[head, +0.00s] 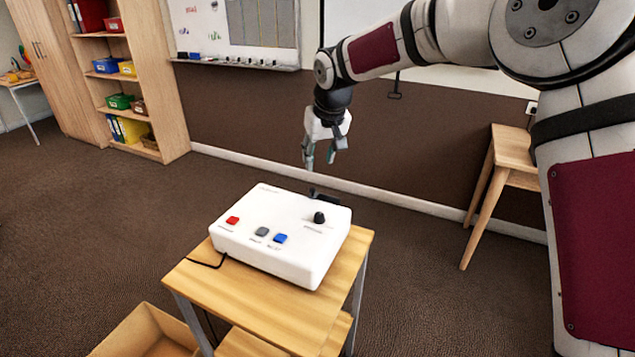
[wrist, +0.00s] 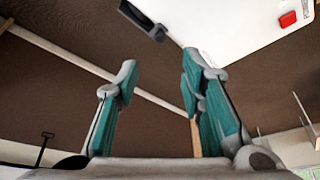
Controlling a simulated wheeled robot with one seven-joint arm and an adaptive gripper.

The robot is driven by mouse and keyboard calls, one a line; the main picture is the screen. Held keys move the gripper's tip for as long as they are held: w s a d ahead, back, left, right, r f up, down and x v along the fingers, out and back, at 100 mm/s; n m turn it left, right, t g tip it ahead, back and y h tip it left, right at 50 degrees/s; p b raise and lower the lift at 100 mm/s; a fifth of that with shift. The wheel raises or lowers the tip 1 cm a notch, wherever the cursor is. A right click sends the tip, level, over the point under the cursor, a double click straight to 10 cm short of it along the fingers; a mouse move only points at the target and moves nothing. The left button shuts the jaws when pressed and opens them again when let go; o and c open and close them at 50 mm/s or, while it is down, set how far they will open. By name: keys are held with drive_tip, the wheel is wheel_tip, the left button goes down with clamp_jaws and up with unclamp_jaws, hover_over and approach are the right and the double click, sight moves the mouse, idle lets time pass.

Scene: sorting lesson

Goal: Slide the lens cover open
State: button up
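The white box device (head: 277,262) sits on a small wooden table. A dark piece at its back edge (head: 325,198) may be the lens cover; its details are too small to tell. A dark block also juts from the white box's edge in the wrist view (wrist: 142,20). My gripper (head: 320,158) hangs fingers down above and behind the box's back edge, apart from it. In the wrist view my gripper (wrist: 160,72) has its two teal-padded fingers spread with nothing between them.
The box top has a black knob (head: 319,217), a red button (head: 232,220), a grey button (head: 262,232) and a blue button (head: 281,239). A wooden stool (head: 515,160) stands by the wall at right.

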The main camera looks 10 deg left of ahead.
sight(313, 189)
drive_tip(key=x, duration=1.2)
drive_tip(key=shift+s+f, duration=0.1)
drive_tip(key=shift+f, duration=0.05)
clamp_jaws()
